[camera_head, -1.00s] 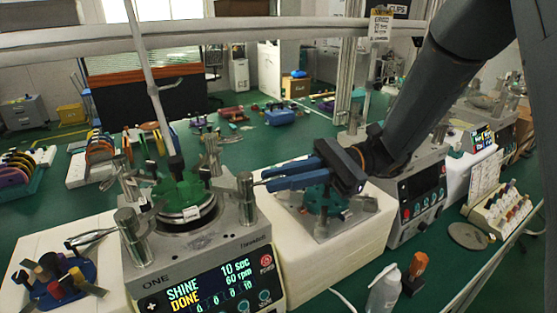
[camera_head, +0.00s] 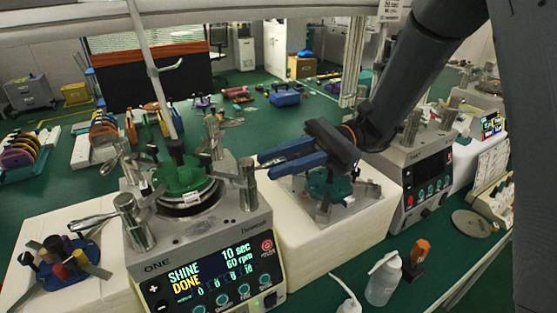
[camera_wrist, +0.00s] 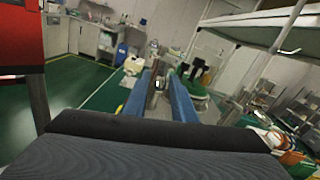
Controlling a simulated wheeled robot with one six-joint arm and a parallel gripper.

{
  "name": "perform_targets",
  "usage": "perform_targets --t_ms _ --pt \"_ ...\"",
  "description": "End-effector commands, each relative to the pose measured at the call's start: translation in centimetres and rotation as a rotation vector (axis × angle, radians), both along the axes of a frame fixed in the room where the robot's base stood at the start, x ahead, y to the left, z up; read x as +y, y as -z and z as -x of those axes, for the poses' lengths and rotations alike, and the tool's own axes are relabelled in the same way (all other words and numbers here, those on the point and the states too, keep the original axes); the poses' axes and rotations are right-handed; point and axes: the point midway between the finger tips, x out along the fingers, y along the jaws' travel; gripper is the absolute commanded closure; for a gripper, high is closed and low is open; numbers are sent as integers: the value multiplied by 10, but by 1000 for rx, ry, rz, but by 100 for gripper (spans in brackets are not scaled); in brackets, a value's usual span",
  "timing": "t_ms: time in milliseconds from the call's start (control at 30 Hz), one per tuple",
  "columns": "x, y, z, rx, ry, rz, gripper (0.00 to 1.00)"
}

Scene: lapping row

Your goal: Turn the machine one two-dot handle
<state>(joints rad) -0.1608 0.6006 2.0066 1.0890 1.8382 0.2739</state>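Machine one (camera_head: 190,262) is the grey unit at the lower left. Its screen (camera_head: 212,273) reads SHINE DONE, 10 sec, 60 rpm. A green round part (camera_head: 178,178) sits on its top, with metal handles around it, including a front left one (camera_head: 132,222) and a right one (camera_head: 246,185). Dot marks are too small to read. My gripper (camera_head: 264,165) has two blue fingers, apart and pointing left, with tips close to the right handle; contact cannot be told. In the wrist view, my gripper (camera_wrist: 161,75) shows a gap with a metal post (camera_wrist: 158,84) between or beyond the fingers.
A white block (camera_head: 370,238) with a green-topped fixture stands right of machine one, under my gripper. A second machine (camera_head: 415,185) is behind it. A blue holder with coloured knobs (camera_head: 65,265) lies at left. A white bottle (camera_head: 383,280) stands in front.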

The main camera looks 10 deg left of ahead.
Motion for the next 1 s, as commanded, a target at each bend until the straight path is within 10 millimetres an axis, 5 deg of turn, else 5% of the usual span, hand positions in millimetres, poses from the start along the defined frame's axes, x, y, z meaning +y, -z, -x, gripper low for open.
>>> perform_targets --t_ms 467,1000 --pt "0 -10 -1 -4 0 -1 68" --pt "0 -92 0 -2 0 -2 68"
